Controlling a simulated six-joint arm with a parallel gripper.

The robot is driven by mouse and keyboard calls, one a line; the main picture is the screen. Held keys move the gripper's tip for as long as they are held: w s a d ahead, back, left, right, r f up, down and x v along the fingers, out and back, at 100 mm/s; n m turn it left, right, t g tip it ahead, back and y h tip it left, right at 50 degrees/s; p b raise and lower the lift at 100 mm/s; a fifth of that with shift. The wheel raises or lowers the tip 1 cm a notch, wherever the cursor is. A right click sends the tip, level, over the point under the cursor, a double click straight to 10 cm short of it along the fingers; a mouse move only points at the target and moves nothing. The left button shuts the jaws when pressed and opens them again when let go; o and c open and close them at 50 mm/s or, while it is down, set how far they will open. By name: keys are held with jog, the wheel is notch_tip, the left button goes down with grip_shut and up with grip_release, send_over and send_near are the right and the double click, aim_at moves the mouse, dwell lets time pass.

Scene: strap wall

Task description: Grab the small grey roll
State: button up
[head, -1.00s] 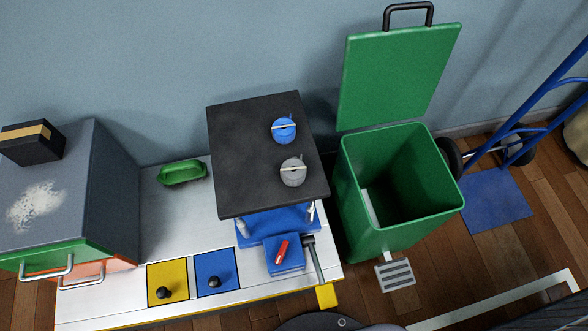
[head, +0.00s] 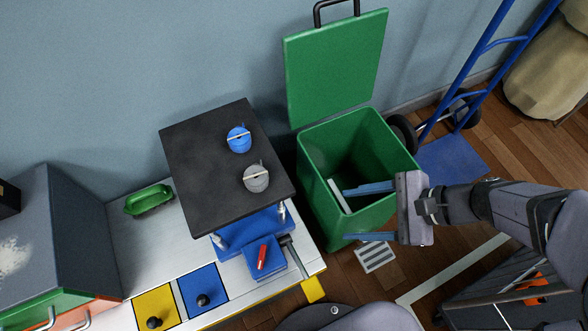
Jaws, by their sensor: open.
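The small grey roll (head: 256,178) lies on the dark square top (head: 205,195) of a blue stand, near its right edge. A blue roll (head: 239,139) lies just behind it on the same top. My gripper (head: 357,212) is at the right, in front of and over the green bin. Its two blue fingers are wide apart, point left, and hold nothing. It is well to the right of the grey roll, and nothing hides the roll.
The green bin (head: 385,201) stands open right of the stand, its lid (head: 335,75) upright. A green dish (head: 149,199) sits left on the white bench. A red object (head: 262,256) lies on a blue block in front. A blue hand truck (head: 480,60) stands at the far right.

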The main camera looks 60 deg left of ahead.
aim_at(264, 176)
jog(key=s+a+r+m+g, duration=0.1)
jog(key=s+a, duration=0.2)
jog(key=a, duration=0.1)
jog(key=s+a+r+g+y, duration=0.1)
jog(key=s+a, duration=0.3)
jog(key=s+a+r+m+g+y, duration=0.1)
jog(key=s+a, duration=0.2)
jog(key=a, duration=0.1)
jog(key=shift+s+a+r+m+g+p, duration=0.1)
jog(key=shift+s+m+g+p, duration=0.15)
jog(key=shift+m+g+p, duration=0.05)
jog(key=shift+a+b+x, duration=0.25)
jog(key=shift+b+x, duration=0.8)
jog(key=shift+x, duration=2.55)
jog(key=shift+w, duration=0.15)
jog(key=c, duration=1.1)
